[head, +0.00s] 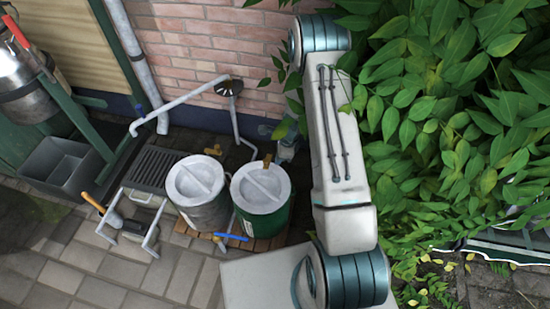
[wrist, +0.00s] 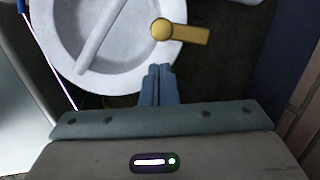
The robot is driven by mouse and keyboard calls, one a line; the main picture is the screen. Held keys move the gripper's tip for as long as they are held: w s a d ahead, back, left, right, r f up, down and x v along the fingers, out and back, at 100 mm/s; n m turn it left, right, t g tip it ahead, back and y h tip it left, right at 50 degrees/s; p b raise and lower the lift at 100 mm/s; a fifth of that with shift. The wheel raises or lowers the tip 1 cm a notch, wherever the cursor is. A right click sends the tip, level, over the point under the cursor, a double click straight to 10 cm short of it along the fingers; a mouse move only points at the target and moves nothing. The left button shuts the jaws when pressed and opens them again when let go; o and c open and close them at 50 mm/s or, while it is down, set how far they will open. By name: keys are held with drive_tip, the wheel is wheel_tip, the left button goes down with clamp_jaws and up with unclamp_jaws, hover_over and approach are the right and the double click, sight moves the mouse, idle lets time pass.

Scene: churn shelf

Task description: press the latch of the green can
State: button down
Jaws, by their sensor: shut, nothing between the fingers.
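The green can (head: 275,224) stands upright on a wooden pallet, with a pale grey lid (head: 262,187) crossed by a raised bar. Its yellow latch (head: 267,160) is at the lid's far edge, and what looks like the same latch shows in the wrist view (wrist: 185,33) with the lid (wrist: 130,65). My gripper (wrist: 158,70) is shut and empty. In the head view my arm hides most of the gripper.
A similar grey metal can (head: 205,215) with its own yellow latch (head: 212,150) stands close on the left. A blue lever (head: 232,237) lies low in front of the cans. A brick wall (head: 200,45) is behind, a drain grate (head: 155,168) left, dense leaves (head: 450,130) right.

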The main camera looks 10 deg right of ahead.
drive_tip(key=d+p+v, duration=0.1)
drive_tip(key=p+v, duration=0.2)
drive_tip(key=v, duration=0.7)
drive_tip(key=shift+s+d+r, duration=0.15)
drive_tip(key=shift+s+d, duration=0.2)
drive_tip(key=shift+s, duration=0.1)
drive_tip(key=s+a+r+n+p, duration=0.2)
drive_tip(key=r+n+p, duration=0.15)
drive_tip(key=r, duration=0.65)
drive_tip(key=s+a+r+n+p, duration=0.1)
drive_tip(key=s+r+n+p, duration=0.2)
drive_tip(key=r, duration=0.7)
drive_tip(key=s+a+r+n+p, duration=0.1)
drive_tip(key=a+r+n+p, duration=0.3)
drive_tip(key=r, duration=0.6)
drive_tip(key=s+d+r+n+t+h+p, duration=0.1)
drive_tip(key=s+r+n+p, duration=0.4)
drive_tip(key=s+r, duration=0.3)
drive_tip(key=s+d+r+n+t+h+p, duration=0.1)
drive_tip(key=s+r+n+p, duration=0.4)
drive_tip(key=r, duration=1)
drive_tip(key=s+p, duration=0.3)
drive_tip(key=shift+r+h, duration=0.4)
